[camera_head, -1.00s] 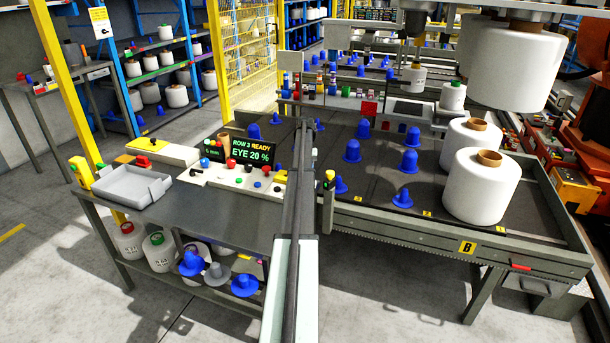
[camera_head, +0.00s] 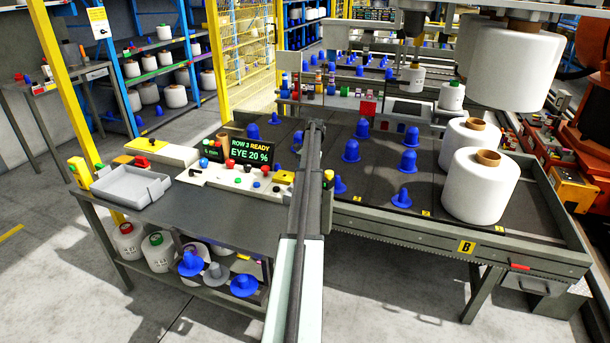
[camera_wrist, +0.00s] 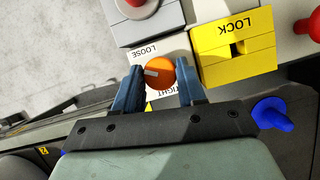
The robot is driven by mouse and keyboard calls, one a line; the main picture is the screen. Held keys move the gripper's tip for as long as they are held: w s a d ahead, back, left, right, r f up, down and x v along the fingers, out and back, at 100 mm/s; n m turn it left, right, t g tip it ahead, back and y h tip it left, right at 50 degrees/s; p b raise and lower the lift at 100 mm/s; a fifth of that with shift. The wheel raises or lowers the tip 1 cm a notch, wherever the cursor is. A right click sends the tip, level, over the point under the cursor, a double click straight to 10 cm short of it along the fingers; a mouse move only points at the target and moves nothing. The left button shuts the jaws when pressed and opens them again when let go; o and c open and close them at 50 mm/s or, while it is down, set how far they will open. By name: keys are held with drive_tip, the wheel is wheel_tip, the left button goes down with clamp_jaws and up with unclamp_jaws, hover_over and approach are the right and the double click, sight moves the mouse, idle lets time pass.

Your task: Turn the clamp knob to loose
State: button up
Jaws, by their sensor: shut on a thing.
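In the wrist view an orange clamp knob (camera_wrist: 164,73) with a short white mark sits on a white plate. The plate's LOOSE label (camera_wrist: 145,50) is above and left of the knob, and its TIGHT label (camera_wrist: 170,92) is below, partly hidden; both read upside down. The white mark lies on the knob's left side and points roughly left. My gripper (camera_wrist: 160,68) is shut on the knob, with one blue finger on each side of it. In the head view my arm hides the knob and gripper.
A yellow LOCK block (camera_wrist: 233,48) stands close right of the knob. A grey box with a red button (camera_wrist: 136,3) is above it, and a blue cone (camera_wrist: 272,114) is at lower right. The head view shows a control panel (camera_head: 230,176) left of my arm.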

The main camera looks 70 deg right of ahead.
drive_tip(key=o, duration=0.7)
drive_tip(key=shift+o, duration=0.2)
drive_tip(key=shift+r, duration=0.1)
drive_tip(key=v, duration=0.7)
drive_tip(key=shift+r, duration=0.15)
drive_tip(key=shift+w, duration=0.1)
